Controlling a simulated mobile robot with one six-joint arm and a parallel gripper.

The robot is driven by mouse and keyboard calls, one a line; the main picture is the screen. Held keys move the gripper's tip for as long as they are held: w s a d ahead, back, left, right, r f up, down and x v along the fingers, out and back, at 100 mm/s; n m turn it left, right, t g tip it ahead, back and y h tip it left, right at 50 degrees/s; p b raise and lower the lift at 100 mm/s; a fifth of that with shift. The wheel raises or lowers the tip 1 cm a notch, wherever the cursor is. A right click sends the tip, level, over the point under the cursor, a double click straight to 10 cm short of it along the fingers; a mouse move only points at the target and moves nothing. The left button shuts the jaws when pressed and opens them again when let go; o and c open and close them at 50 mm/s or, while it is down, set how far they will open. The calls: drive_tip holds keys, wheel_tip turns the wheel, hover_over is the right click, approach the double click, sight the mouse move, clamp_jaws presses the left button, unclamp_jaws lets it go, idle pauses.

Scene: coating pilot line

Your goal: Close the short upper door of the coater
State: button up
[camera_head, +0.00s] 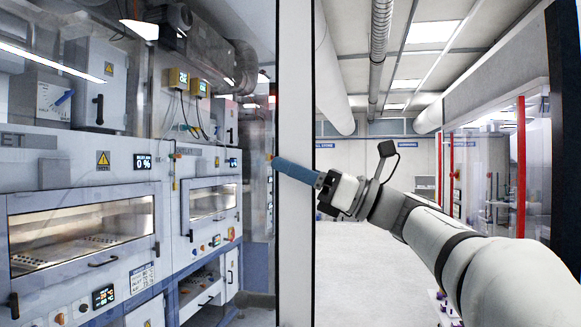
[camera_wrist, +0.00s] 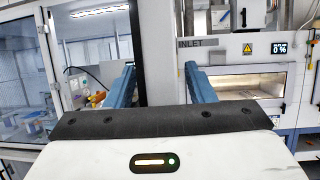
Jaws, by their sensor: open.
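The coater line shows at the left of the head view, its front (camera_head: 60,190) lettered "ET" at the picture's edge; the wrist view shows the lettering "INLET" (camera_wrist: 190,44). A tall white upright (camera_head: 295,240) with dark edges crosses the middle of the head view. A glazed, white-framed panel (camera_wrist: 20,75) stands left in the wrist view. I cannot tell which part is the short upper door or how far it stands open. My gripper (camera_head: 292,168) overlaps the upright in the head view; contact cannot be told. Its blue fingers stand apart and empty in the wrist view (camera_wrist: 158,75).
Lower on the coater are windowed panels (camera_head: 85,235) with dark handles (camera_head: 102,262). A small grey cabinet (camera_head: 95,75) with a black handle sits above. Glazed enclosures with red posts (camera_head: 521,170) stand at the right. Pale floor (camera_head: 350,260) is clear beyond my arm.

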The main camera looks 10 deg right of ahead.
drive_tip(key=shift+c, duration=0.2)
clamp_jaws()
drive_tip(key=shift+s+a, duration=0.1)
